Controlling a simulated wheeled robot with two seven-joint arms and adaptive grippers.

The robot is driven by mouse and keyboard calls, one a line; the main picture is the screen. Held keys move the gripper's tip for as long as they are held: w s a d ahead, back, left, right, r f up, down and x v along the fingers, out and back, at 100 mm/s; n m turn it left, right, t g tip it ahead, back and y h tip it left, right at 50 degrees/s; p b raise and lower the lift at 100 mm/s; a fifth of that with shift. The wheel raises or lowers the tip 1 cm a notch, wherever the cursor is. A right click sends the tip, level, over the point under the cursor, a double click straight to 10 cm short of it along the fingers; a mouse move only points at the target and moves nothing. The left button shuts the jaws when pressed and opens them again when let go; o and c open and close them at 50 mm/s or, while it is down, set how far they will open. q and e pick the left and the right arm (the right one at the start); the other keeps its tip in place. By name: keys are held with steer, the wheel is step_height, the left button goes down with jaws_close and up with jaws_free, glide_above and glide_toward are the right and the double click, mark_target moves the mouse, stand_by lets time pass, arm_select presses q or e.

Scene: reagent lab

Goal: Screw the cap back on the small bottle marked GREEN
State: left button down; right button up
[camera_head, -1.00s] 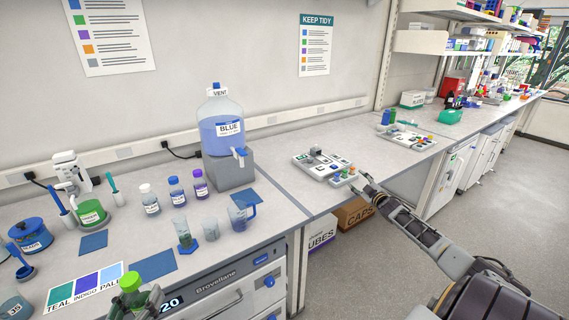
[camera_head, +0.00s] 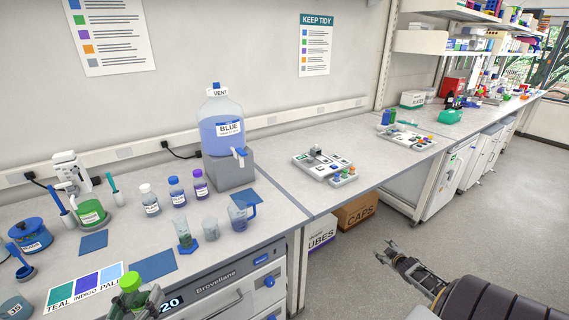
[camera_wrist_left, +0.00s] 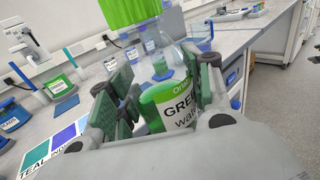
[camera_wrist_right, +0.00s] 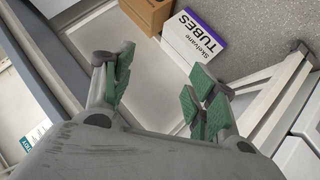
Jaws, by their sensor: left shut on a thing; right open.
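The small bottle marked GREEN (camera_wrist_left: 178,106) stands in the jaws of my left gripper (camera_wrist_left: 160,108), its white label facing the camera. In the head view the left gripper (camera_head: 138,300) is at the bottom left, over the bench's front edge. A bright green cap (camera_head: 130,280) shows at the bottle's top; it is also large at the top of the left wrist view (camera_wrist_left: 130,12). I cannot tell whether the cap is seated or screwed on. My right gripper (camera_head: 390,254) is open and empty, beyond the bench front over the floor; its spread fingers show in the right wrist view (camera_wrist_right: 160,85).
White-, blue- and purple-capped bottles (camera_head: 175,191), a cylinder (camera_head: 184,233), a beaker (camera_head: 210,228) and a jug (camera_head: 241,214) stand mid-bench. A large BLUE carboy (camera_head: 222,130) stands behind them. A colour card (camera_head: 85,288) lies near the left gripper. Boxes (camera_head: 355,212) sit under the bench.

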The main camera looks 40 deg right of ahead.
steer(key=s+a+f+g+y, duration=0.2)
steer(key=s+a+f, duration=0.6)
steer(key=a+f, duration=0.35)
steer(key=s+a+f+g+y, duration=0.1)
steer(key=s+a+f+g, duration=0.1)
steer(key=s+a+f, duration=0.75)
steer(key=s+a+f+g+y, duration=0.1)
steer(key=s+a+f, duration=0.3)
steer(key=a, duration=0.7)
steer(key=s+a+f+g+y, duration=0.1)
steer(key=s+a+f, duration=0.3)
steer(key=a, duration=0.8)
steer(key=s+a+f+g+y, duration=0.1)
steer(key=s+a+f, duration=0.4)
steer(key=a, duration=0.7)
steer(key=shift+f+n+g+y, duration=0.4)
steer(key=shift+g, duration=0.3)
steer(key=shift+s, duration=0.1)
